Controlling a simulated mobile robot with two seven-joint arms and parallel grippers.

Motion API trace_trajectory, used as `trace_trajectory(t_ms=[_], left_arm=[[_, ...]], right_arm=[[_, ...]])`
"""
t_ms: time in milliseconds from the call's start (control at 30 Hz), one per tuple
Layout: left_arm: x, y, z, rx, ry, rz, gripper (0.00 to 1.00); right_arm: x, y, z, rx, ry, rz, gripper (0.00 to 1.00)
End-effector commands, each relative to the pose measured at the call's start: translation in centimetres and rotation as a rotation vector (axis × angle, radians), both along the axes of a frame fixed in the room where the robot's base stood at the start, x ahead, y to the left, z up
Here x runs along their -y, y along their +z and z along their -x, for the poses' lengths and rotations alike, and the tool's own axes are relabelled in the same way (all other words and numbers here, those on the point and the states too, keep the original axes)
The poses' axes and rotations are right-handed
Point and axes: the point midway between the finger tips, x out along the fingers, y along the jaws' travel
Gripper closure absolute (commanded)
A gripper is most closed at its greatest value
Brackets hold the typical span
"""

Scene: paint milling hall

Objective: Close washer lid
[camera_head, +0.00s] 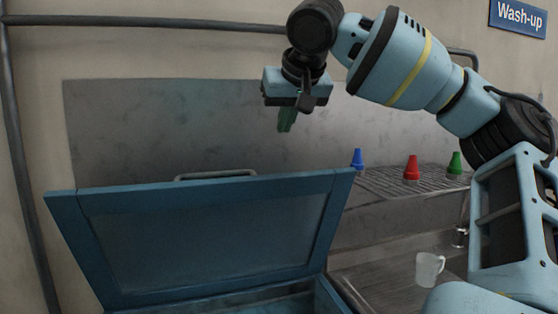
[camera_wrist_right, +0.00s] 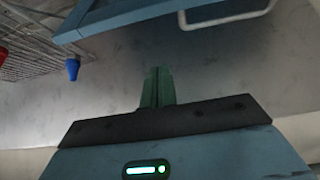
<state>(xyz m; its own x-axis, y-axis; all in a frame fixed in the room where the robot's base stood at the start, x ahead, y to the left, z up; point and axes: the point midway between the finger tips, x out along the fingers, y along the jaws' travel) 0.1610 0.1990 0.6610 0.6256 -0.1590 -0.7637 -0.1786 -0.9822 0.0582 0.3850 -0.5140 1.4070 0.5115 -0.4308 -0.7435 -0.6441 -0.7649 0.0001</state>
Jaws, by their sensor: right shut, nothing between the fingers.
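The washer lid (camera_head: 205,235) is a blue framed panel with a grey inner face, standing raised and tilted back in the head view. A grey bar handle (camera_head: 215,175) shows at its top edge. The lid's edge (camera_wrist_right: 130,14) and handle (camera_wrist_right: 228,18) also show at the top of the wrist view. The blue washer body (camera_head: 290,300) is mostly cut off below. My right gripper (camera_head: 287,120) has green fingers (camera_wrist_right: 158,88), shut and empty. It hangs above the lid's top edge, apart from it. My left gripper is not in view.
A wire drying rack (camera_head: 395,183) right of the lid holds blue (camera_head: 357,158), red (camera_head: 411,168) and green (camera_head: 454,163) cone-shaped things. A grey wall panel is behind. A horizontal pipe (camera_head: 150,22) runs along the wall.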

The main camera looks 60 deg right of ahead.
Motion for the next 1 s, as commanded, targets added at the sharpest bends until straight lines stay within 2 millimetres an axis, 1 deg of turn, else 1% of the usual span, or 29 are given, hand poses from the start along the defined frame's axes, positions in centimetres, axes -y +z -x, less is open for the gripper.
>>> trace_trajectory(t_ms=[133,233,600,700,800,1000], left_arm=[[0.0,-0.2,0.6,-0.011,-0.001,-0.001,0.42],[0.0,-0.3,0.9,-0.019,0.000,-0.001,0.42],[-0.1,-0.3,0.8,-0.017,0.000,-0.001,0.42],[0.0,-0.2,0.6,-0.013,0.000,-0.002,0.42],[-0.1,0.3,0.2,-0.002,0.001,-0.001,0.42],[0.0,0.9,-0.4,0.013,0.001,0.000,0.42]], right_arm=[[0.3,-0.6,-0.4,-0.002,0.000,-0.002,1.00],[0.8,-1.5,-1.0,-0.002,0.001,-0.002,1.00],[3.7,-6.6,-4.5,-0.004,0.000,-0.003,1.00],[4.3,-7.7,-5.1,-0.001,0.001,-0.002,1.00],[3.4,-7.8,-3.9,0.005,0.003,-0.001,1.00],[2.3,-8.6,-2.7,0.004,0.002,-0.001,1.00]])
